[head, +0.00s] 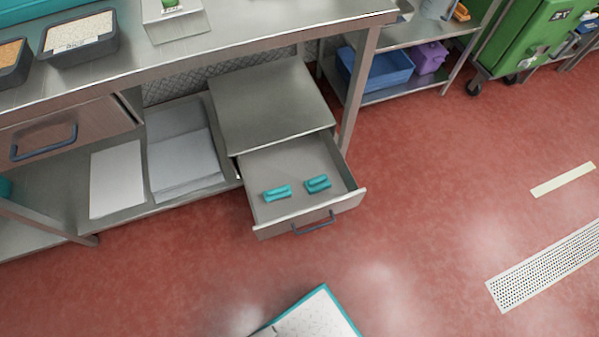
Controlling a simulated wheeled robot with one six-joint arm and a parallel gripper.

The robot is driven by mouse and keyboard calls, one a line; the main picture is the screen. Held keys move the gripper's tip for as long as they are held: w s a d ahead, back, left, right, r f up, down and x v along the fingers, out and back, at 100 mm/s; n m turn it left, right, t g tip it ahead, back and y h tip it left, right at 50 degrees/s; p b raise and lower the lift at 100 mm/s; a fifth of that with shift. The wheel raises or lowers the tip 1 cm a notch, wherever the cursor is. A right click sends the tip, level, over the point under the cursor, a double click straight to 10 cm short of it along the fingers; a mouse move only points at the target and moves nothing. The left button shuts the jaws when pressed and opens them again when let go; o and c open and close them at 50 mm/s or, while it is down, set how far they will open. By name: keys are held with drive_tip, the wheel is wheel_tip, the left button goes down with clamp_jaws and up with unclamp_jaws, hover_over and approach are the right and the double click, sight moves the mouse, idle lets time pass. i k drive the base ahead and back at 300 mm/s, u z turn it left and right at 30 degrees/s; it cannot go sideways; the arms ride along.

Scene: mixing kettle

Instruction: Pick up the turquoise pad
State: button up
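Two small turquoise pads lie in the open drawer (346,171) of the low steel cabinet under the bench. The left pad (277,193) lies near the middle of the drawer floor. The right pad (317,184) lies beside it, a little apart. Both show a raised ridge along the top. I cannot tell which one the task means. My gripper is not in this view.
The drawer front with its dark handle (314,225) sticks out over the red floor (440,200). A steel bench leg (358,85) stands right of the cabinet (268,100). Another drawer (60,140) is at left. Floor in front is mostly clear.

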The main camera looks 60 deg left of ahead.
sight(319, 183)
drive_tip(key=u, duration=0.95)
drive_tip(key=i, duration=0.85)
drive_tip(key=u, duration=0.95)
